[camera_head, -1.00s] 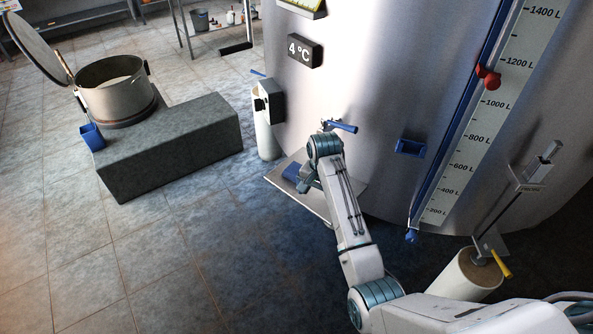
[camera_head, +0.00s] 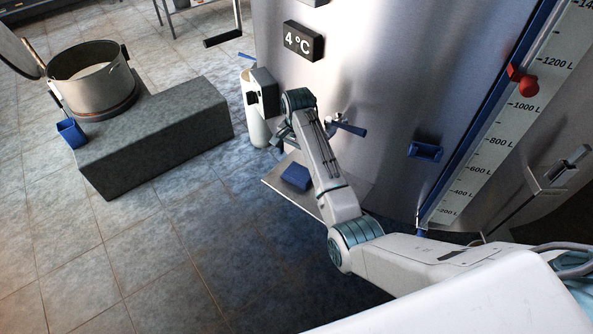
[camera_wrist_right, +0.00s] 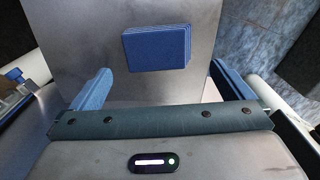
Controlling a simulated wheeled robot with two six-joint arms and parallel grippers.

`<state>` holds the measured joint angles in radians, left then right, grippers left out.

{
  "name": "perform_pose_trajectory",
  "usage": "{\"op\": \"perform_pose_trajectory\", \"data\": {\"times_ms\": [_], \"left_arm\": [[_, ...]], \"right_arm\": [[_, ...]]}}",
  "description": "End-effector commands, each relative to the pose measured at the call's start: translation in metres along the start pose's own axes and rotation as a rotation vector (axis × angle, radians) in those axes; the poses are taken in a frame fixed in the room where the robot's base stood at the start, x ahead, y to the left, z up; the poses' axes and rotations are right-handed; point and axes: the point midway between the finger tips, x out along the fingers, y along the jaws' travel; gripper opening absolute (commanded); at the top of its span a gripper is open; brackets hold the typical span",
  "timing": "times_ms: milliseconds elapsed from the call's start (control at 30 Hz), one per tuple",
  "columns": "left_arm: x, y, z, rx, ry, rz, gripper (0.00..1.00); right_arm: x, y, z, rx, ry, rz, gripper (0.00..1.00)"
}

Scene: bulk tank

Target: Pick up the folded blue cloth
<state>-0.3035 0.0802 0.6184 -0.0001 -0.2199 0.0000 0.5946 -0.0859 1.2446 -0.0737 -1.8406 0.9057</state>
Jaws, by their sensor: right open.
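The folded blue cloth (camera_head: 296,177) lies on a flat metal shelf (camera_head: 325,207) at the foot of the steel tank. In the right wrist view the cloth (camera_wrist_right: 157,47) shows as a stacked blue block on the grey plate, ahead of and between the two blue fingers. My right gripper (camera_head: 279,143) is above and slightly left of the cloth, apart from it. In the wrist view the right gripper (camera_wrist_right: 160,72) is wide open with nothing between its fingers. My left gripper is not in view.
The steel tank (camera_head: 385,85) rises behind the shelf, with a blue-handled valve (camera_head: 348,127) close to my right arm. A white cylinder (camera_head: 256,120) stands left of the gripper. A dark block (camera_head: 160,135) and a lidded pot (camera_head: 95,85) are farther left. The floor in front is clear.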

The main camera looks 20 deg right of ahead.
Motion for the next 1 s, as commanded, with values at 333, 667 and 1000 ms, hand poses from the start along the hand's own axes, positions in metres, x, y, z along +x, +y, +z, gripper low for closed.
{"op": "perform_pose_trajectory", "data": {"times_ms": [333, 667, 1000], "left_arm": [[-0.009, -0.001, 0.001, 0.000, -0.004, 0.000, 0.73], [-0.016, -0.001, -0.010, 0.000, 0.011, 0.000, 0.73], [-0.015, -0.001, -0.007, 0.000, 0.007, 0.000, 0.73]], "right_arm": [[0.035, 0.001, 0.000, 0.000, -0.001, 0.002, 1.00], [0.078, 0.001, 0.000, 0.000, 0.000, 0.001, 1.00], [0.081, 0.000, 0.000, 0.000, 0.001, -0.001, 0.84]]}}
